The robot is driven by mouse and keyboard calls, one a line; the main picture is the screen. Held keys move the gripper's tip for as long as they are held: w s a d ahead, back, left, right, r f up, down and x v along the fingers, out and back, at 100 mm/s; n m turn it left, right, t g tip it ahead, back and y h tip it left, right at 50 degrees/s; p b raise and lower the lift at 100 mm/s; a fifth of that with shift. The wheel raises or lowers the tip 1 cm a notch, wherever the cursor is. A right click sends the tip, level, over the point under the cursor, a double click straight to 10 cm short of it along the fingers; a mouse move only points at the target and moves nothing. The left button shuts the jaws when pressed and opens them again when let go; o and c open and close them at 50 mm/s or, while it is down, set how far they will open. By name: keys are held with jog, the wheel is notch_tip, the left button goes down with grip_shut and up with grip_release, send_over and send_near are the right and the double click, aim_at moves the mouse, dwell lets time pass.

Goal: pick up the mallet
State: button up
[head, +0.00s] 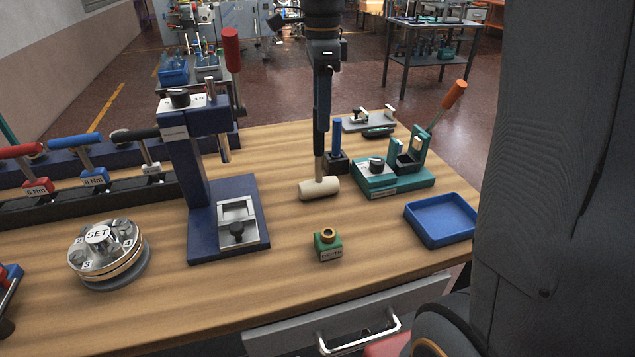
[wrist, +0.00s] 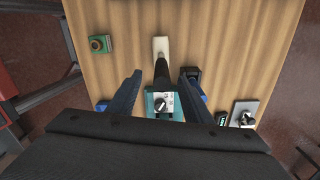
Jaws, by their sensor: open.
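The mallet has a cream barrel-shaped head (head: 319,188) resting on the wooden bench. Its handle rises upright from the head; only its lower part shows in the head view, the rest being hidden by my gripper (head: 321,148). In the wrist view, the pale mallet head (wrist: 161,46) is beyond the fingertips, and the dark handle lies between the two fingers of my gripper (wrist: 160,76). The gripper points down and is open. A gap shows on each side of the handle, so neither finger appears to touch it.
A blue press (head: 195,175) stands left of the mallet. A teal fixture (head: 395,182) with an orange lever and a black holder (head: 337,162) with a blue handle are close right. A green block (head: 328,246) is in front; a blue tray (head: 441,220) is right.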

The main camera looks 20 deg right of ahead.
aim_at(319, 142)
jog(key=shift+w+a+f+p, duration=0.1)
jog(key=shift+f+p, duration=0.6)
jog(key=shift+f, duration=1.35)
jog(key=shift+w+a+f+p, duration=0.1)
jog(key=shift+f+p, duration=0.55)
jog(key=shift+f, duration=1.35)
grip_shut()
